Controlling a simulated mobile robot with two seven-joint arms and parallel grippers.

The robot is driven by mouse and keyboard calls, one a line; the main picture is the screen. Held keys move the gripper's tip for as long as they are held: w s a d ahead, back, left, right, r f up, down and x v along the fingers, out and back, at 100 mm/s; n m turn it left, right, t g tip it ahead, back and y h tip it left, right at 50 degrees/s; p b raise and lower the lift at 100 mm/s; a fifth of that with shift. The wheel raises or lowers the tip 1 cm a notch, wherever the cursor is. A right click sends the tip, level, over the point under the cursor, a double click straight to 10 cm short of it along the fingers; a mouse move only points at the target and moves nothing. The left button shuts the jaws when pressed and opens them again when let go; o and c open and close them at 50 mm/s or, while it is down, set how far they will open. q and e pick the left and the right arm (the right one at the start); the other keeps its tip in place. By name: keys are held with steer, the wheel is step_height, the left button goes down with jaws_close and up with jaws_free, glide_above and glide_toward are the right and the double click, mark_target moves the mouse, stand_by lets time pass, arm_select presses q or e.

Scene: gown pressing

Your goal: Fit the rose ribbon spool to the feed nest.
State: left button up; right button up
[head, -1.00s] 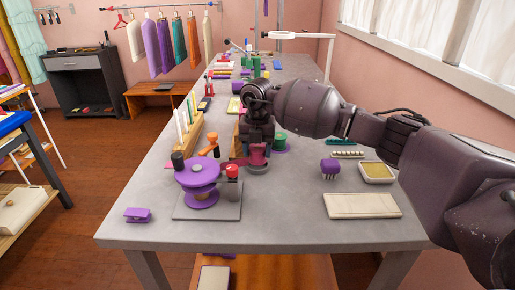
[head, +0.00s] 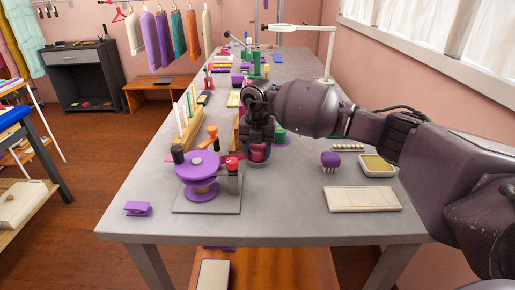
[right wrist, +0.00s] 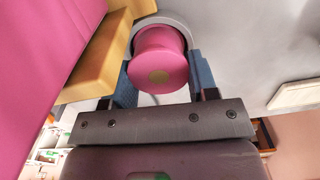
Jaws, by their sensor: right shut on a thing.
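The rose ribbon spool (head: 259,153) is upright on or just above a round grey base (head: 257,163) near the middle of the table. I cannot tell whether they touch. My right gripper (head: 258,147) points down at the spool and is shut on it. In the right wrist view the rose spool (right wrist: 160,60) sits between the two blue-grey fingers (right wrist: 165,85), with the grey disc (right wrist: 184,25) behind it. A purple machine (head: 199,168) with a grey bed plate (head: 208,205) stands in front to the left. I cannot tell which part is the feed nest. My left gripper is out of view.
A wooden rack with upright pieces (head: 187,133) stands left of my gripper. A green spool (head: 280,136) is close behind it. A purple pincushion (head: 330,160), a yellow-filled dish (head: 377,165) and a pale tray (head: 362,199) lie right. The front middle of the table is clear.

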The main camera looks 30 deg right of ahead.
steer(key=o, duration=1)
steer(key=shift+r, duration=0.1)
step_height(320, 180, up, 10)
steer(key=shift+f+p, duration=0.2)
steer(key=shift+p, duration=0.5)
steer(key=shift+r, duration=0.55)
